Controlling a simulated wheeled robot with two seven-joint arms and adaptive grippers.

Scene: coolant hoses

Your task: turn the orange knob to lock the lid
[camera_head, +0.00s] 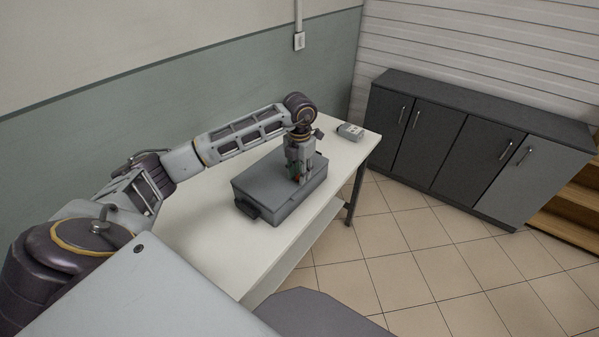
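A grey case (265,190) with a flat, closed lid sits on the white table, its dark handle (247,208) toward the front left. My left gripper (298,178) points down over the right part of the lid, with its fingertips at the lid's top. A small bit of orange-red (296,180) shows between the fingers; it looks like the knob, mostly hidden by them. The fingers are too small in view to tell whether they grip it. My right gripper is out of view.
The white table (205,220) has free room to the left of the case. A small grey box (350,131) lies at its far right corner. Dark cabinets (455,140) stand against the back wall, with tiled floor (400,235) between.

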